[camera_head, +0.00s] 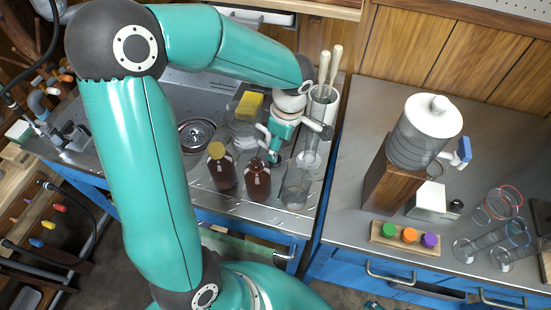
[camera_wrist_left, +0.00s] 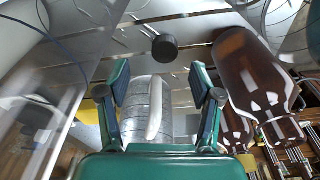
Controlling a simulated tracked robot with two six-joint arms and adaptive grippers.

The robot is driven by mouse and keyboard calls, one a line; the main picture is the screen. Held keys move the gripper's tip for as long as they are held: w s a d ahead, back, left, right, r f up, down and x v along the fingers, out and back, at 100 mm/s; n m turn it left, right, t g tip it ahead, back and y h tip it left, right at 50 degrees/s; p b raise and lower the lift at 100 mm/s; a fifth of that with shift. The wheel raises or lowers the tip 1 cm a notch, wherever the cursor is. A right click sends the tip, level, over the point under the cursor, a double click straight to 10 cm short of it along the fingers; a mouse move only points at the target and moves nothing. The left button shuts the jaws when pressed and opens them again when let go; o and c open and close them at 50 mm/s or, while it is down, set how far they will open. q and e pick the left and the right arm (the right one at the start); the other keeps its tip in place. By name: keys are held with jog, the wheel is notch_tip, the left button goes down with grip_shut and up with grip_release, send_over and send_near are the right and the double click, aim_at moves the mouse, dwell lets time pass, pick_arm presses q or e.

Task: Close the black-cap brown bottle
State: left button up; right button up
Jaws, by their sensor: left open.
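Two brown bottles stand upright side by side on the steel worktop. The left bottle (camera_head: 222,173) has a gold cap; the right bottle (camera_head: 258,184) shows a dark neck with no clear cap. A brown bottle (camera_wrist_left: 250,70) fills the right of the left wrist view, its neck bare. A small black cap (camera_wrist_left: 164,47) lies on the steel in that view, beyond my fingertips and apart from them. My left gripper (camera_head: 276,150) points down behind and right of the right bottle. Its fingers (camera_wrist_left: 160,88) are open with nothing gripped. My right gripper is not in view.
A clear glass beaker (camera_head: 296,186) stands right of the bottles. A yellow sponge (camera_head: 250,104) and a holder with wooden-handled tools (camera_head: 322,98) are behind. The sink drain (camera_head: 197,134) lies left. The right counter holds a dispenser (camera_head: 425,135) and colored caps (camera_head: 409,235).

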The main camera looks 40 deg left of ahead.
pick_arm(q)
jog(key=shift+s+a+f, duration=0.1)
jog(key=shift+s+f, duration=0.05)
jog(key=shift+f, duration=0.7)
jog(key=shift+s+a+f, duration=0.1)
jog(key=shift+s+f, duration=0.05)
jog(key=shift+f, duration=0.75)
jog(key=shift+s+a+f, duration=0.1)
jog(key=shift+s+f, duration=0.05)
jog(key=shift+f, duration=0.7)
jog(key=shift+c, duration=0.2)
jog(key=c, duration=0.8)
